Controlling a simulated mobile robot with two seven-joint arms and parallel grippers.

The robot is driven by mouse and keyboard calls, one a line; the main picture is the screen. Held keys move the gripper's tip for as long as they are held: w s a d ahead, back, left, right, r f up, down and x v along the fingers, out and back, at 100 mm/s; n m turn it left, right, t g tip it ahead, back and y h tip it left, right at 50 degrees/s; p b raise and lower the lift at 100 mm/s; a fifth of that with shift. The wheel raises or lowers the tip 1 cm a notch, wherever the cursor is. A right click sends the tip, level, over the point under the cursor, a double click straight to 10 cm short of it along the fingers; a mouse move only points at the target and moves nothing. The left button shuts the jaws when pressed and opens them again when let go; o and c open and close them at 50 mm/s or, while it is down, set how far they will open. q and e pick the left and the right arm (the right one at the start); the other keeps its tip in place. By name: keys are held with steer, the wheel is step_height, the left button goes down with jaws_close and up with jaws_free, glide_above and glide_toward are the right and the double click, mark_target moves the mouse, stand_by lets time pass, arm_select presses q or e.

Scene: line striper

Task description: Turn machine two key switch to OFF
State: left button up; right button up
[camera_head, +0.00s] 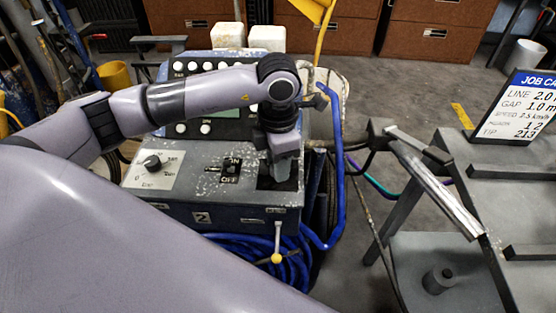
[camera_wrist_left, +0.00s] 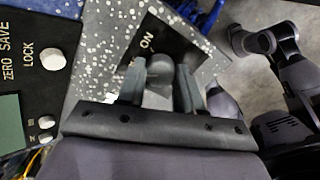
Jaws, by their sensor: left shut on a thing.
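The machine panel (camera_head: 190,190) with a "2" on its front stands at the centre of the head view. My left gripper (camera_head: 280,178) reaches down onto the black plate (camera_head: 264,184) at the panel's right end. In the left wrist view my left gripper (camera_wrist_left: 160,85) is shut on the grey key (camera_wrist_left: 159,68), with a finger on each side. The black plate (camera_wrist_left: 150,38) shows "ON" beyond the key. The gripper hides most of the key and any OFF label on this plate. My right gripper is not in view.
Left of the plate are a toggle switch (camera_head: 229,168) marked ON and OFF and a dial (camera_head: 152,162). A yellow-knobbed lever (camera_head: 277,258) hangs at the front. A grey table (camera_head: 475,185) stands further right.

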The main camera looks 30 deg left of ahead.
arm_select(q)
steer(key=o, duration=1)
steer(key=shift+o, duration=0.2)
steer(key=shift+r, duration=0.1)
step_height(320, 180, up, 7)
steer(key=shift+r, duration=0.1)
